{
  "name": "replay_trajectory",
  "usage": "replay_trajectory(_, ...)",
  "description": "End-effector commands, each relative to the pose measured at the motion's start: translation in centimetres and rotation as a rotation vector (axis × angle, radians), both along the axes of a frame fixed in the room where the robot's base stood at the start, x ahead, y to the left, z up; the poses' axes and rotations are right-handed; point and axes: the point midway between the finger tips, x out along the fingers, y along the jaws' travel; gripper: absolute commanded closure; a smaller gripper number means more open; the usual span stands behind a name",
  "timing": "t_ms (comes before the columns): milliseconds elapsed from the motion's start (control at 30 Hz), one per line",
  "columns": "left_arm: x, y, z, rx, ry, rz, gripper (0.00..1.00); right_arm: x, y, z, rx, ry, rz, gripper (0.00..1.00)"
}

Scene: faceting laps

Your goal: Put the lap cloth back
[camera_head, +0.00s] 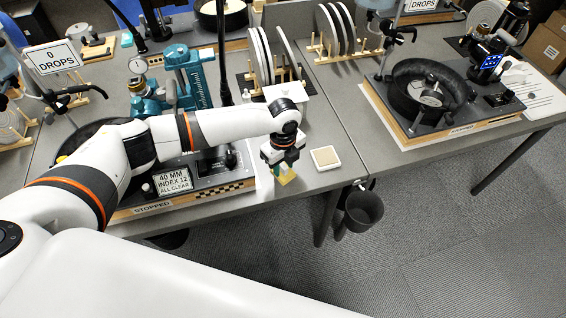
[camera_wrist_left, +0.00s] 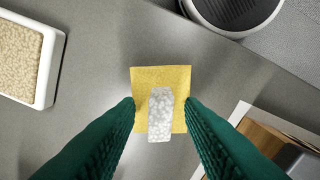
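The lap cloth (camera_head: 286,179) is a small yellow square near the front edge of the left table. The left wrist view shows it flat on grey table (camera_wrist_left: 141,80), with a pale, whitish raised strip (camera_wrist_left: 160,112) over its middle. My left gripper (camera_head: 283,164) is right above it, pointing down. In the left wrist view, its two green fingers (camera_wrist_left: 160,108) stand apart on either side of the strip, with gaps visible. The gripper looks open and partly hides the cloth in the head view. My right gripper is not in view.
A white tray with a beige pad (camera_head: 325,158) lies beside the cloth. A dark bucket (camera_head: 363,211) hangs off the table's front edge. The machine base (camera_head: 240,182) with a "STOPPED" label is close on the left. Discs stand in a rack (camera_head: 262,60) behind.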

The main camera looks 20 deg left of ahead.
Motion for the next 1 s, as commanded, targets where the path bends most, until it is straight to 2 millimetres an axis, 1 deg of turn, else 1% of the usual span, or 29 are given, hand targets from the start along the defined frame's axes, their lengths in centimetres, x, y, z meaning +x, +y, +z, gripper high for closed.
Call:
replay_trajectory(233, 0.0, 0.0, 0.2, 0.0, 0.0, 0.0, 0.65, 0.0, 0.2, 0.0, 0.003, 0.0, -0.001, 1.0)
replay_trajectory(367, 0.1, 0.0, 1.2, -0.002, -0.002, -0.001, 0.65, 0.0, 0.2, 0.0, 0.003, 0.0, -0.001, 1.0)
replay_trajectory(467, 0.1, 0.0, 3.0, -0.002, -0.005, -0.001, 0.65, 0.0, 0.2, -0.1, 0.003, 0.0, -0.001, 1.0)
replay_trajectory(700, 0.1, 0.0, 8.2, -0.002, -0.005, -0.001, 0.65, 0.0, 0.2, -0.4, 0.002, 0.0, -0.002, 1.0)
replay_trajectory(800, 0.1, 0.0, 10.0, -0.001, -0.003, 0.0, 0.65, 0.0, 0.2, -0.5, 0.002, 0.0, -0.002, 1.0)
replay_trajectory(900, 0.1, 0.0, 11.3, 0.0, -0.002, 0.001, 0.65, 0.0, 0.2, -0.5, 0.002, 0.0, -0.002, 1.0)
replay_trajectory(1000, 0.1, 0.0, 12.0, -0.001, -0.002, 0.0, 0.65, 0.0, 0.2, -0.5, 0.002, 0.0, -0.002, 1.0)
